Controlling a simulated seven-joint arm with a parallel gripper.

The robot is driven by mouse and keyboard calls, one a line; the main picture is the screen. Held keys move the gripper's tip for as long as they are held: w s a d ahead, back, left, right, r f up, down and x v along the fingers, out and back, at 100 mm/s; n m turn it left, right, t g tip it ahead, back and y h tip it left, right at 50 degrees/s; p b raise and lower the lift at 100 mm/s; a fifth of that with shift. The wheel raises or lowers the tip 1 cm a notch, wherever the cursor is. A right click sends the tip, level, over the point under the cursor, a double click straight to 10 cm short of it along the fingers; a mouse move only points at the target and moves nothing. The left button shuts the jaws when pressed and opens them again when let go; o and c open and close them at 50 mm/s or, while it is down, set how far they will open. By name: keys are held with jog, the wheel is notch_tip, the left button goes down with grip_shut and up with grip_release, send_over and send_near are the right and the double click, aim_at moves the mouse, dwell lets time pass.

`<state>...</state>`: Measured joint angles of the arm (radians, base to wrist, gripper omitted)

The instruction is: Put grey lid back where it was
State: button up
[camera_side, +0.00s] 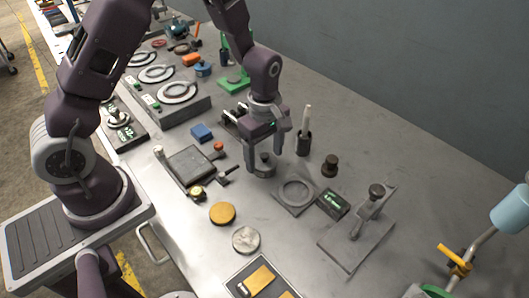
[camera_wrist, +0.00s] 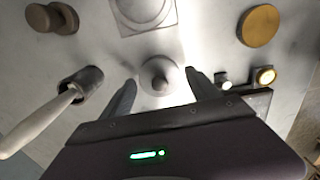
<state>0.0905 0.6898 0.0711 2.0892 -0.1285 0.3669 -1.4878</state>
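A small round grey lid with a knob on top (camera_side: 264,166) is on the metal table, below my gripper (camera_side: 263,168). It also shows in the wrist view (camera_wrist: 159,76), between my two fingertips (camera_wrist: 160,80). The fingers are apart, one on each side of the lid, with a visible gap to the knob. Whether they touch the lid's rim I cannot tell. A grey square plate with a raised ring (camera_side: 281,205) lies just right of the lid; part of it shows at the top of the wrist view (camera_wrist: 120,12).
A holder with a pale-handled tool (camera_side: 303,143) and a dark knobbed piece (camera_side: 330,164) stand nearby. A small labelled box (camera_side: 333,204) and a grey stand (camera_side: 345,250) are to the right. A yellow disc (camera_side: 222,213) and a silver disc (camera_side: 246,239) lie in front.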

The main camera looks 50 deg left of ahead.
aim_at(265, 155)
jog(key=shift+o, duration=0.4)
notch_tip(265, 155, up, 12)
jog(key=s+r+m+t, duration=0.3)
jog(key=s+r+m, duration=0.7)
jog(key=s+r, duration=0.15)
jog(key=s+a+r+m+t, duration=0.1)
jog(key=s+m+t, duration=0.1)
jog(key=s+m, duration=0.6)
jog(key=shift+s+a+r+t, duration=0.2)
jog(key=shift+s+r+t, duration=0.1)
jog(key=shift+s, duration=0.15)
